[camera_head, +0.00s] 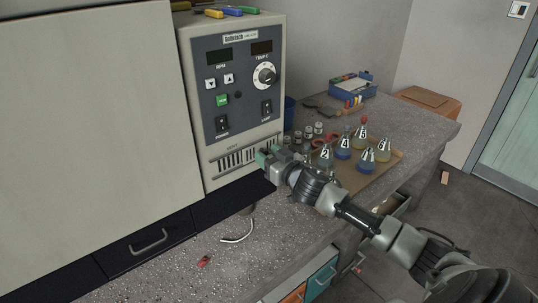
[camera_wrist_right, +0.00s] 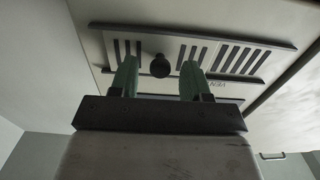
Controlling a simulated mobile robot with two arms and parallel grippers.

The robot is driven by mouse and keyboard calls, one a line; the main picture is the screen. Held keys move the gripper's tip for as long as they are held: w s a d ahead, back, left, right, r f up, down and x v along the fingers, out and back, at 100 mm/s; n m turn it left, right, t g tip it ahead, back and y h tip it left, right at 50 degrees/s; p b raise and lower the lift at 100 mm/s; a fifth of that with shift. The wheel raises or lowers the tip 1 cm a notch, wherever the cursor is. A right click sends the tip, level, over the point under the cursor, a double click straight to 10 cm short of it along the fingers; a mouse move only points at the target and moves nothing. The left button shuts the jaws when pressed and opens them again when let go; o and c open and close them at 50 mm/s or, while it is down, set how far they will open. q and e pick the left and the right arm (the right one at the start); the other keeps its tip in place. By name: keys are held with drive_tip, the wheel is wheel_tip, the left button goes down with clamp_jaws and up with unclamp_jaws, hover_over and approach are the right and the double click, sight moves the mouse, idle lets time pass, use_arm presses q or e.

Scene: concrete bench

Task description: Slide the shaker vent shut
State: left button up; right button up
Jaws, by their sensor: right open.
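The shaker (camera_head: 190,120) is a large beige cabinet with a dark control panel on its front. Its vent (camera_head: 236,159) is a row of dark slots low on the front, below the panel. In the right wrist view the vent (camera_wrist_right: 225,57) shows dark open slots on both sides of a round black knob (camera_wrist_right: 160,67). My right gripper (camera_head: 264,158) is at the right end of the vent. In the wrist view its green fingers (camera_wrist_right: 159,72) are open, one on each side of the knob, with gaps. The gripper hides part of the vent in the head view. My left gripper is not in view.
Numbered flasks (camera_head: 343,148) and small jars (camera_head: 308,132) stand on the bench right of the shaker, near my right arm. A blue bin (camera_head: 352,88) is farther back. A loose curved handle (camera_head: 238,234) and a red piece (camera_head: 204,261) lie in front.

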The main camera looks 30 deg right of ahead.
clamp_jaws()
drive_tip(key=a, duration=0.3)
drive_tip(key=a+p, duration=0.1)
drive_tip(key=a, duration=0.5)
drive_tip(key=shift+s+p, duration=0.3)
drive_tip(key=shift+s, duration=0.1)
drive_tip(key=shift+c, duration=1.6)
unclamp_jaws()
drive_tip(key=o, duration=0.3)
drive_tip(key=shift+a, duration=0.15)
